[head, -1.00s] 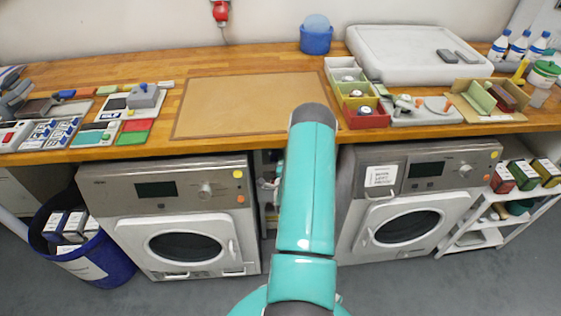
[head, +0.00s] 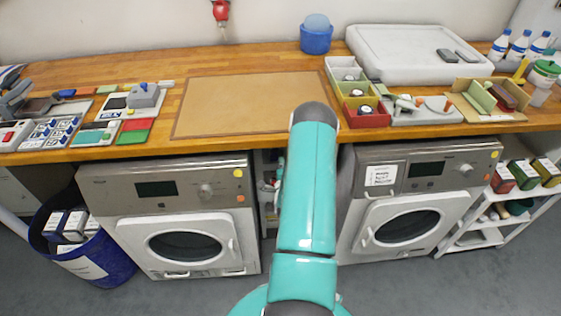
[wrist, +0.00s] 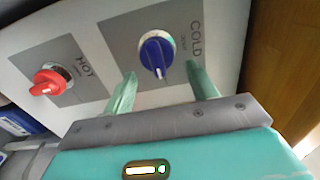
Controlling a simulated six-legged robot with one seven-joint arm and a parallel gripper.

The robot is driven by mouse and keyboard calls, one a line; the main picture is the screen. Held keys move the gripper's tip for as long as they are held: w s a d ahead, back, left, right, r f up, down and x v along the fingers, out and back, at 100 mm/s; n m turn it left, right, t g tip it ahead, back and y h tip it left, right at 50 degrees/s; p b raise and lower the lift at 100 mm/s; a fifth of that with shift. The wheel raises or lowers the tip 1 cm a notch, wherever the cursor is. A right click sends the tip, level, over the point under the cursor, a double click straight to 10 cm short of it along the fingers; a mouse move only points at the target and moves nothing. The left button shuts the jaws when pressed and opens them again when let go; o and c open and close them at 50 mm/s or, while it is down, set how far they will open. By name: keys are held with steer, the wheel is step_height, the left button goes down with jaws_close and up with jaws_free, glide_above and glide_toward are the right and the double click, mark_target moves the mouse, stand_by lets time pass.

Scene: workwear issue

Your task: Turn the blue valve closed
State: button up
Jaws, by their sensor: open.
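The blue valve (wrist: 154,57) is an oval knob on a grey plate marked COLD, in the upper middle of the wrist view. My gripper (wrist: 160,72) is open, with its two pale green fingers spread and nothing between them at the tips. The knob shows just beyond the fingertips, roughly centred between them. I see no contact. In the head view my arm hides my gripper, and I cannot make out the blue valve there.
A red valve (wrist: 48,82) on a plate marked HOT sits to the left in the wrist view. A wooden surface (wrist: 280,60) stands at the right. In the head view, washing machines (head: 185,225) flank a narrow gap under the wooden worktop (head: 170,100).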

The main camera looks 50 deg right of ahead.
steer(key=v, duration=1.2)
steer(key=shift+s+a, duration=0.2)
